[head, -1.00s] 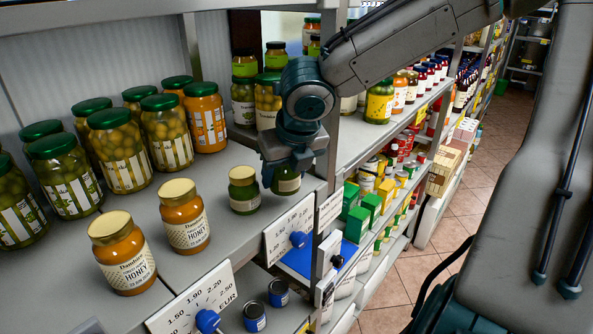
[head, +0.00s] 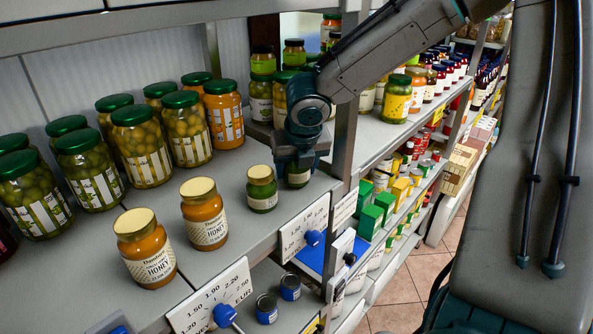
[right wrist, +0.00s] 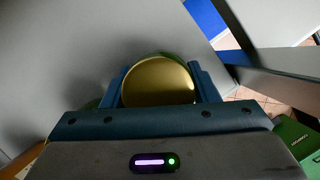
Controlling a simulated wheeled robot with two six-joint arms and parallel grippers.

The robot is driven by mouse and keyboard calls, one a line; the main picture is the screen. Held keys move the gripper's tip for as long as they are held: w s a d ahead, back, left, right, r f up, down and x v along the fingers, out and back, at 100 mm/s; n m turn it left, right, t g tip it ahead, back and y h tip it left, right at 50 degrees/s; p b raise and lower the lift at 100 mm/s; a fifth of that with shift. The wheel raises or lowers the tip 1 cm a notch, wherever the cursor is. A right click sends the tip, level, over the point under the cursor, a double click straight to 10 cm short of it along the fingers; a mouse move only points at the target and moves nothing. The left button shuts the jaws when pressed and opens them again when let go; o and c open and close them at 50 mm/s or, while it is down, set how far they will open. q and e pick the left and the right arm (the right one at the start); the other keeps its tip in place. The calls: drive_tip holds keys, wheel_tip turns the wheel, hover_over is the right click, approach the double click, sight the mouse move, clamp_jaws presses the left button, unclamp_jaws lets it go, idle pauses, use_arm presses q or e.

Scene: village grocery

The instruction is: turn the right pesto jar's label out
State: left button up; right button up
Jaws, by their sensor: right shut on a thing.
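Two small green pesto jars stand side by side near the shelf's front edge. The left pesto jar (head: 262,190) is uncovered, its pale label facing out. The right pesto jar (head: 298,180) is mostly hidden by my right gripper (head: 297,168), which is shut on it from above. Only its lower part shows, with some pale label; which way the label's middle faces I cannot tell. In the right wrist view, the jar's gold lid (right wrist: 158,82) sits between the fingers of my right gripper (right wrist: 159,88). My left gripper is not in view.
Two honey jars (head: 146,252) (head: 204,214) stand left along the shelf (head: 232,172). Large olive jars (head: 141,145) and an orange-filled jar (head: 224,115) stand behind. A shelf post (head: 346,130) rises close right of my gripper. Price strips (head: 303,228) line the front edge.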

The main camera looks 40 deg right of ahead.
drive_tip(key=shift+w+d+f+m+b, duration=0.15)
drive_tip(key=shift+m+b, duration=0.55)
drive_tip(key=shift+b, duration=0.75)
drive_tip(key=shift+r+m+h, duration=0.25)
drive_tip(key=shift+m+h, duration=0.05)
drive_tip(key=shift+r+m+g+p, duration=0.1)
drive_tip(key=shift+m+g+p, duration=0.2)
drive_tip(key=shift+p, duration=0.4)
drive_tip(key=shift+m+h+p, duration=0.3)
drive_tip(key=shift+m+p, duration=0.1)
drive_tip(key=shift+p, duration=0.2)
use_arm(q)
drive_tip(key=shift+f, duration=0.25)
use_arm(e)
drive_tip(key=shift+f, duration=0.4)
drive_tip(key=o, duration=1.4)
